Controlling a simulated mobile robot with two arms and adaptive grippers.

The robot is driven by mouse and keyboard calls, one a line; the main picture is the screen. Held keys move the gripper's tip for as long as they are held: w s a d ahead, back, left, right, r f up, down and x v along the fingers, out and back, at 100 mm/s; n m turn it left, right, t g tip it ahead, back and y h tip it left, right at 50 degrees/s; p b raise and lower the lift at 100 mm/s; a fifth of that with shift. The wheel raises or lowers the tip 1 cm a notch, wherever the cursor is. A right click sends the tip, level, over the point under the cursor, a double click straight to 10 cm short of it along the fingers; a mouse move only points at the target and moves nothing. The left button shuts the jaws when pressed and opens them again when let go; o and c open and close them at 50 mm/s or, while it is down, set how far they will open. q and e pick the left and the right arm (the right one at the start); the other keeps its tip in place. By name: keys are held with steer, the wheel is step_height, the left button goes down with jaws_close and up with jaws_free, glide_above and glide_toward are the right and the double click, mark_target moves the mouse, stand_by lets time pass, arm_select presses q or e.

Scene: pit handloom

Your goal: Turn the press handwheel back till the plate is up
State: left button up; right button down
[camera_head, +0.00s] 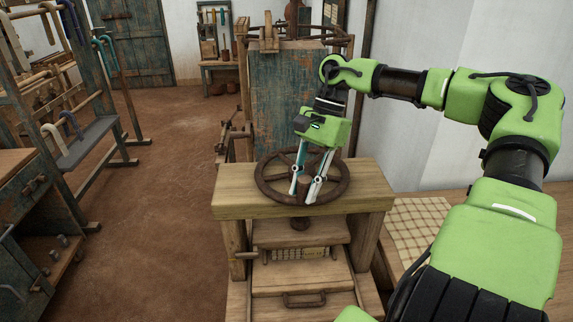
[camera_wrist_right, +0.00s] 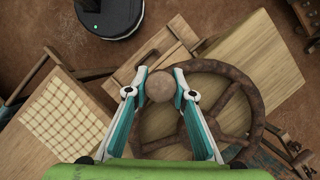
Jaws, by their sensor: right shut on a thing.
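The press handwheel (camera_head: 267,192) is a rusty brown spoked ring lying flat above the wooden top beam (camera_head: 232,200) of the press. My right gripper (camera_head: 303,194) reaches down onto the wheel and is shut on its upright round knob. In the right wrist view the knob (camera_wrist_right: 159,87) sits between the fingertips of my right gripper (camera_wrist_right: 160,84), at the left part of the wheel rim (camera_wrist_right: 254,117). Below the beam, the press plate (camera_head: 275,234) sits above a patterned stack (camera_head: 300,254), with little or no gap that I can make out. My left gripper is out of view.
A checked cloth (camera_head: 415,225) lies on a wooden surface right of the press, also seen in the right wrist view (camera_wrist_right: 62,115). A weathered blue wooden panel (camera_head: 285,100) stands behind the press.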

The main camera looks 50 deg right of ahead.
mark_target(324, 196)
steer(key=shift+s+d+f+n+g+b, duration=0.1)
steer(key=shift+s+d+n+g+b, duration=0.2)
steer(key=shift+s+d+n, duration=0.4)
steer(key=shift+d+n, duration=0.25)
steer(key=shift+n, duration=0.25)
steer(key=shift+s+d+n+g, duration=0.3)
steer(key=shift+d+n, duration=0.15)
steer(key=shift+n, duration=0.05)
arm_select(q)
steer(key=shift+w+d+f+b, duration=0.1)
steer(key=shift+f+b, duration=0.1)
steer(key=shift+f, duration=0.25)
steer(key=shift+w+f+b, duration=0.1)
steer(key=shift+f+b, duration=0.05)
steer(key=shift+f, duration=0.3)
arm_select(e)
steer(key=shift+s+d+n+h, duration=0.2)
steer(key=shift+d+n+h, duration=0.1)
steer(key=shift+d+n, duration=0.15)
steer(key=c, duration=1.7)
jaws_free()
steer(key=shift+s, duration=0.1)
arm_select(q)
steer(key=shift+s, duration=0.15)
